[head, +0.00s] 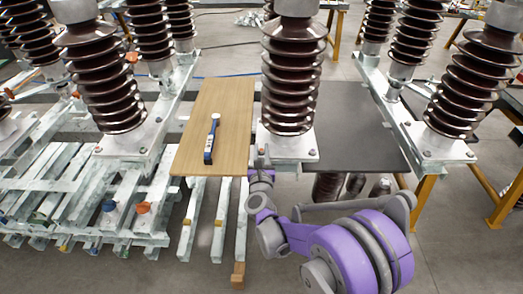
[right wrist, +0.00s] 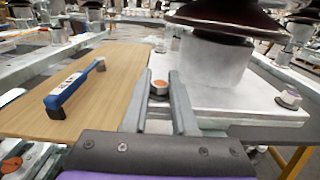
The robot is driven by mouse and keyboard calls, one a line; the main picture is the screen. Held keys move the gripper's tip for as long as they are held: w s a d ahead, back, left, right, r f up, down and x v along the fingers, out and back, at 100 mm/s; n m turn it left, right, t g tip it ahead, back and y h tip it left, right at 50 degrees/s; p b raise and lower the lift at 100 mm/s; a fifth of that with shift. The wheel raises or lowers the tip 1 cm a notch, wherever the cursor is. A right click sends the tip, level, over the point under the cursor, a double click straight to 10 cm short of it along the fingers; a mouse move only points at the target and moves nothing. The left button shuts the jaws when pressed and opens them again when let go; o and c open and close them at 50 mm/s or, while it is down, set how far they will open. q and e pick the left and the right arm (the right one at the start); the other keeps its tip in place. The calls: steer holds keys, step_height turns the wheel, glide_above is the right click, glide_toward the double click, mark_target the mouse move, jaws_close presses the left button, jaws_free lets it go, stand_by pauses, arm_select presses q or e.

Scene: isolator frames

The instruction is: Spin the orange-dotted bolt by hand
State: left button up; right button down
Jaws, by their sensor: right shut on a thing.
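The orange-dotted bolt (right wrist: 159,86) stands upright on the corner of the pale metal base plate under the middle insulator. My right gripper (right wrist: 160,79) is shut on it, with one finger on each side and the orange dot showing between them. In the head view my right gripper (head: 264,164) is at the left front corner of that base plate (head: 290,148), and the bolt is too small there to make out clearly. My left gripper is in neither view.
A blue torque wrench-like tool (right wrist: 75,87) lies on the wooden board (head: 232,105) left of the plate. Another bolt (right wrist: 288,99) sits at the plate's right corner. The brown ribbed insulator (head: 292,75) rises close behind my gripper. A dark board (head: 360,130) lies to the right.

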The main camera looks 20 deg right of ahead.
steer(key=shift+m+h, duration=0.4)
steer(key=shift+h, duration=0.1)
steer(key=m+g+h, duration=0.1)
steer(key=h, duration=0.1)
steer(key=m+g+h+b, duration=0.1)
steer(key=h, duration=0.1)
steer(key=shift+a+f+m, duration=0.1)
steer(key=shift+a+m, duration=0.05)
steer(key=shift+m, duration=0.25)
steer(key=m+g+h, duration=0.3)
steer(key=g+h, duration=0.1)
steer(key=shift+m, duration=0.3)
steer(key=m+g+h, duration=0.2)
steer(key=g, duration=0.1)
steer(key=m+g+h+p, duration=0.1)
steer(key=m+g, duration=0.1)
steer(key=g, duration=0.1)
steer(key=shift+m+h, duration=0.3)
steer(key=shift+h, duration=0.1)
steer(key=shift+m+g+h+p, duration=0.15)
steer(key=shift+m+g+p, duration=0.2)
steer(key=shift+m+g, duration=0.95)
steer(key=shift+m+g+h+p, duration=0.15)
steer(key=shift+m+g+p, duration=0.35)
steer(key=shift+g, duration=1.4)
steer(key=shift+m+g, duration=0.3)
steer(key=c, duration=0.7)
jaws_free()
